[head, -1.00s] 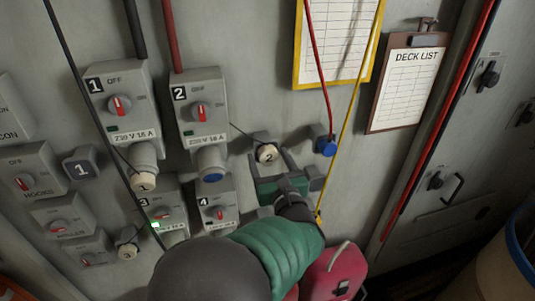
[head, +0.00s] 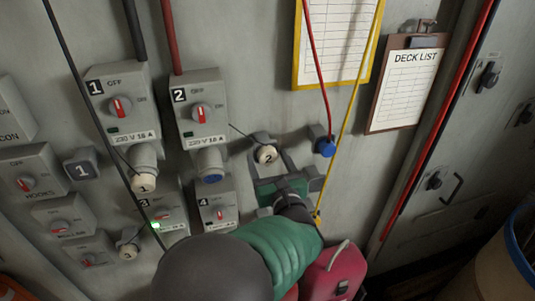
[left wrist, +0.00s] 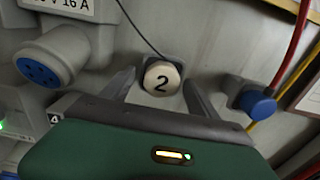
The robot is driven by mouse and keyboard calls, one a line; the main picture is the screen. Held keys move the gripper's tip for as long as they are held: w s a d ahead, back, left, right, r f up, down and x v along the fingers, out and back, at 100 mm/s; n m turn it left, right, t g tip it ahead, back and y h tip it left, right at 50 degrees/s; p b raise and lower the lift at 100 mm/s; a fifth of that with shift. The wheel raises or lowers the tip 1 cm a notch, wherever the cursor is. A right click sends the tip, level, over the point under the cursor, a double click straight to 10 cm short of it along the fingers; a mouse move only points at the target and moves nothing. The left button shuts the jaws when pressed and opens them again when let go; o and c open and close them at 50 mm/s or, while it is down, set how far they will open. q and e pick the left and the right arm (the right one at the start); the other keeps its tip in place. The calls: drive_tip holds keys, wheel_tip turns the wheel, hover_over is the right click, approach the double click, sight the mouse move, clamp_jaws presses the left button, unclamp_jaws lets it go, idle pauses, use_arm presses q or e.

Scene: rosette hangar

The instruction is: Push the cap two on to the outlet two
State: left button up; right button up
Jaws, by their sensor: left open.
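Cap two (head: 266,153) is a cream round cap marked 2, seated on a grey holder on the wall and tied to a thin dark cord. It also shows in the left wrist view (left wrist: 161,78). Outlet two (head: 211,165) is a grey angled socket with a blue face under the box marked 2, left of the cap. Its blue face is uncovered in the left wrist view (left wrist: 40,70). My left gripper (head: 284,168) is open, just below the cap. In the wrist view its fingers stand on either side of the cap, with gaps.
A blue plug (head: 326,147) on a red cable hangs right of the gripper, beside a yellow cord (head: 345,120). Outlet one with its cream cap (head: 145,181) is at left. Box four (head: 217,208) sits below outlet two.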

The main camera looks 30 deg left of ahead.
sight(268, 159)
use_arm(q)
drive_tip(key=shift+c, duration=0.4)
drive_tip(key=shift+d, duration=0.1)
drive_tip(key=c, duration=0.5)
clamp_jaws()
drive_tip(key=shift+d, duration=0.15)
drive_tip(key=shift+s+d+p, duration=0.4)
drive_tip(key=shift+s+d, duration=0.05)
drive_tip(key=shift+s, duration=0.15)
drive_tip(key=shift+s+d+p, duration=0.3)
drive_tip(key=shift+s+d, duration=0.05)
drive_tip(key=shift+d, duration=0.2)
drive_tip(key=shift+p+v, duration=0.6)
drive_tip(key=shift+v, duration=0.9)
